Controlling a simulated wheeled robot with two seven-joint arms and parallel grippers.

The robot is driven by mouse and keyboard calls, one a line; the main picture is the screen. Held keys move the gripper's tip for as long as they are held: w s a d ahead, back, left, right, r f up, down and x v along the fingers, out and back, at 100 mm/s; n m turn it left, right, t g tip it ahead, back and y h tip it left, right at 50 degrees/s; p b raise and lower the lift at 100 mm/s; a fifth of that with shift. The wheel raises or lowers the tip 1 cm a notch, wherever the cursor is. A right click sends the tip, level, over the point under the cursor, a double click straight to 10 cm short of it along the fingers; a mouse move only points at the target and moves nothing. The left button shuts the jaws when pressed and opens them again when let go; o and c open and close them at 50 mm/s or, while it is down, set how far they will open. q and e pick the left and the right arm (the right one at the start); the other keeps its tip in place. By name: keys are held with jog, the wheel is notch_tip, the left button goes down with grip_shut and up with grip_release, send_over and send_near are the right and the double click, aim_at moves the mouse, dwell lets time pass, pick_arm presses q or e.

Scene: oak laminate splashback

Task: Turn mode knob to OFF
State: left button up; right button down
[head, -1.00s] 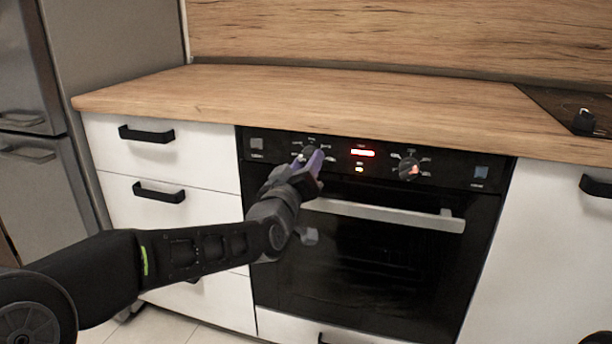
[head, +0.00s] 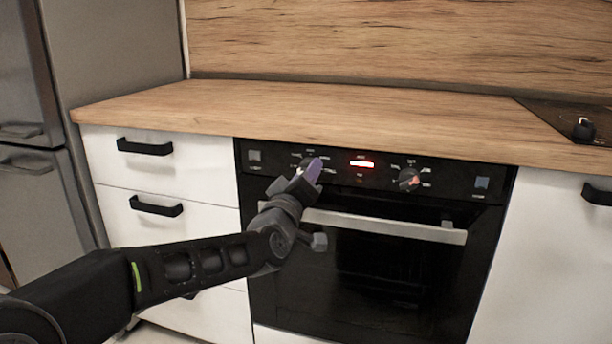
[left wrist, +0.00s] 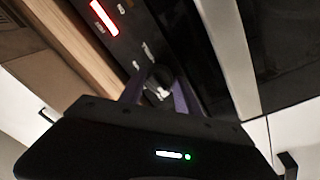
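The oven's black control panel (head: 455,178) has two knobs. The left knob is mostly hidden behind my left gripper (head: 308,172) in the head view. The left wrist view shows this dark knob (left wrist: 160,77) with a pale mark, between the purple-padded fingers of my left gripper (left wrist: 158,92). The fingers lie close on both sides of it; contact is unclear. The right knob (head: 408,180) has a reddish mark and stands free. Panel labels are too small to read. A red display (head: 361,164) glows between the knobs. My right gripper is out of view.
The oven door handle (head: 385,224) runs just below my left gripper. The wooden worktop (head: 300,110) overhangs the panel. White drawers with black handles (head: 145,147) stand left of the oven. A hob (head: 570,115) is at the right.

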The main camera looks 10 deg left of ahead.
pick_arm(q)
jog(key=o, duration=0.4)
jog(key=shift+c, duration=0.2)
jog(key=s+p, duration=0.1)
jog(key=s, duration=0.6)
jog(key=shift+s+a+f, duration=0.15)
jog(key=shift+s+f, duration=0.25)
